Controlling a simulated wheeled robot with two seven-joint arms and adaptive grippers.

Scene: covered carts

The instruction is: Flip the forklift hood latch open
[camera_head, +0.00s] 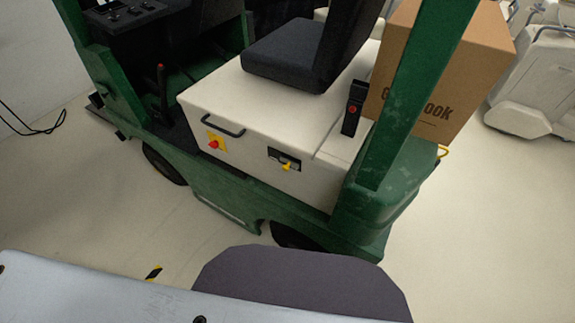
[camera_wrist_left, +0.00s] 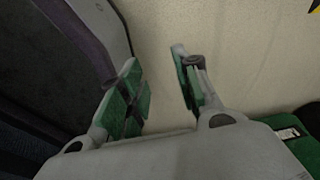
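The forklift (camera_head: 190,170) is green with a white hood (camera_head: 250,100) under a dark seat. On the hood's side panel, a yellow latch lever (camera_head: 288,166) sits in a black recessed plate, right of a black bar handle (camera_head: 223,127). The hood looks closed. My left gripper shows only in the left wrist view (camera_wrist_left: 158,80). Its two green-padded fingers are apart with nothing between them, above pale floor. The latch does not show in that view. My right gripper is in neither view.
A red knob on a yellow plate (camera_head: 214,142) sits left of the latch. A cardboard box (camera_head: 440,75) stands behind the forklift's green post (camera_head: 420,80). Pale floor (camera_head: 150,220) is open in front of the forklift. A cable (camera_head: 30,130) lies at the left.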

